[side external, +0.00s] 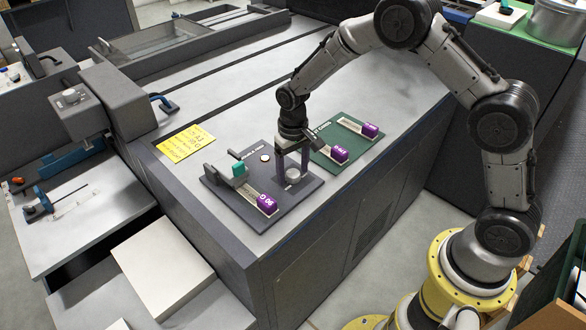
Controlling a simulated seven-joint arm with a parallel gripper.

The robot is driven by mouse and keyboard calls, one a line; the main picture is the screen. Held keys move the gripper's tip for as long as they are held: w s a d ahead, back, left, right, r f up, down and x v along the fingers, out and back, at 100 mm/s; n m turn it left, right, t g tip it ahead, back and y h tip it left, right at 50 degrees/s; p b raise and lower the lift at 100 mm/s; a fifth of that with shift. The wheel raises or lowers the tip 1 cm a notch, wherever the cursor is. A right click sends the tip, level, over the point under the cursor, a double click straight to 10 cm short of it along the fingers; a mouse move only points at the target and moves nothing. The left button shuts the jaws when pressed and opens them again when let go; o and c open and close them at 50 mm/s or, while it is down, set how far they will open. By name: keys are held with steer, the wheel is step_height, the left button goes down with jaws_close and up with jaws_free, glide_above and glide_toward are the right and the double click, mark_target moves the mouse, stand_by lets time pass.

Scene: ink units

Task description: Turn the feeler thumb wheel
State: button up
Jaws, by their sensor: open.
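A dark grey plate (225,199) lies on the grey machine top.
A green plate (340,152) with two purple labelled blocks (339,154) adjoins on the right, close to my gripper. A yellow note (186,143) lies to the left. The machine top behind is mostly clear. A grey unit with a blue handle (163,102) stands at left.

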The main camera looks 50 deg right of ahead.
mark_target(293, 173)
jaws_close()
steer(key=shift+m, duration=2.1)
jaws_free()
step_height(293, 173, up, 14)
stand_by(0.4)
